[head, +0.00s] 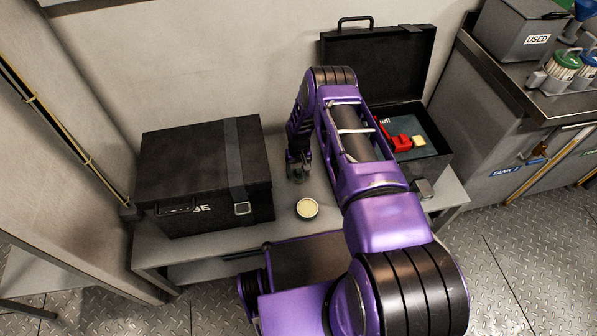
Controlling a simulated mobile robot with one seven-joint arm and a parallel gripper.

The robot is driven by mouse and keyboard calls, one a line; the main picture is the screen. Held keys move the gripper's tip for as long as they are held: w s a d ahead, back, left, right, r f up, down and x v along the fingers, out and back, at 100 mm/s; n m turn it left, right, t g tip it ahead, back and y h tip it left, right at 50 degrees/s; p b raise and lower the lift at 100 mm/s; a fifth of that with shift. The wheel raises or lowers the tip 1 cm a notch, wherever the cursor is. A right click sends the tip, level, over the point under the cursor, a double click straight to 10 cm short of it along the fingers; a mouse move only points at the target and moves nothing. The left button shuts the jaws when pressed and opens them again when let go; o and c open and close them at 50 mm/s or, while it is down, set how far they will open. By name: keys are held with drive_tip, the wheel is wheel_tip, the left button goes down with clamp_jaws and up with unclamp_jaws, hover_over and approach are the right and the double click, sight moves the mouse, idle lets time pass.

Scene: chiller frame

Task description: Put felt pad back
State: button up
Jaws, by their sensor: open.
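A round cream disc (307,208) with a dark rim lies on the grey bench top; it may be the felt pad or a small tin, I cannot tell. An open black case (437,163) stands at the right of the bench with its lid (385,65) up against the wall. Inside it are a red object (401,143) and a small pale yellow block (418,141). My arm hides the case's left part. My gripper (297,178) points down over the bench, above and slightly left of the disc in the picture. It is open, and I see nothing in it.
A closed black case (205,185) with a strap and buckle stands at the left of the bench (215,243). At the right, a steel counter (530,110) carries a grey bin marked USED (520,38) and several lidded jars.

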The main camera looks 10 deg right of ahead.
sight(299, 171)
drive_tip(key=shift+r, duration=0.15)
wheel_tip(299, 171, up, 12)
drive_tip(key=p, duration=0.2)
idle(0.5)
